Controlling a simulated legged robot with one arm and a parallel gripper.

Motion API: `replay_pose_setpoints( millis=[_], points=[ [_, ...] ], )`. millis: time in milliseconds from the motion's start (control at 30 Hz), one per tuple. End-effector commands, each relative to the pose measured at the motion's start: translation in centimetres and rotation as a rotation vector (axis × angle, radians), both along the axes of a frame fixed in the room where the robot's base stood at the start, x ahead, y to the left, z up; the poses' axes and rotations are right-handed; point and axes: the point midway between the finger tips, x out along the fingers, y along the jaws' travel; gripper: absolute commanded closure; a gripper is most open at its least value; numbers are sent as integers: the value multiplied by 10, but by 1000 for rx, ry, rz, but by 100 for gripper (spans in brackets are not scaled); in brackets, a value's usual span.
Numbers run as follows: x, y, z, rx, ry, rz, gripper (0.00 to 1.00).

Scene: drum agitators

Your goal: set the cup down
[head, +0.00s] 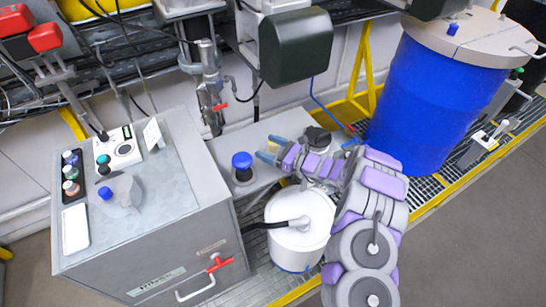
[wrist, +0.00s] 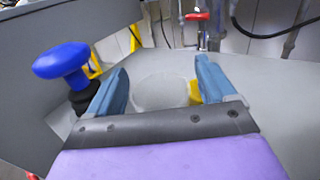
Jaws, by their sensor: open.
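A pale, see-through cup (wrist: 160,92) shows faintly between the fingers in the wrist view, over the grey work surface (wrist: 255,95). It appears to stand on that surface, but its outline is too faint to be sure of contact. My gripper (wrist: 162,72) is open, with one blue finger on each side of the cup and a visible gap to them. In the head view my gripper (head: 268,150) reaches left over the grey surface (head: 225,142). A small yellow patch (wrist: 195,92) lies by the right finger. The cup is hard to make out in the head view.
A blue knob (head: 242,160) stands close left of my gripper; it also shows in the wrist view (wrist: 62,62). A valve pipe with a red handle (head: 218,107) hangs behind. A white bucket (head: 300,228), blue drum (head: 420,110) and grey cabinet (head: 150,240) surround the spot.

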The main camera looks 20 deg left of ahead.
Motion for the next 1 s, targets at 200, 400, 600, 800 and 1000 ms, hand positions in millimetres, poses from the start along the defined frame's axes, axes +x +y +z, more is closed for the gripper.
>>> replay_pose_setpoints(
  millis=[200, 400, 600, 800, 1000],
  points=[
    [2, 6, 1, 2, 0, -2, 16],
    [2, 5, 1, 3, -1, -2, 25],
    [2, 5, 1, 2, -1, -2, 44],
    [2, 5, 1, 2, -1, -1, 63],
    [2, 5, 1, 2, -1, -1, 75]
  ],
)
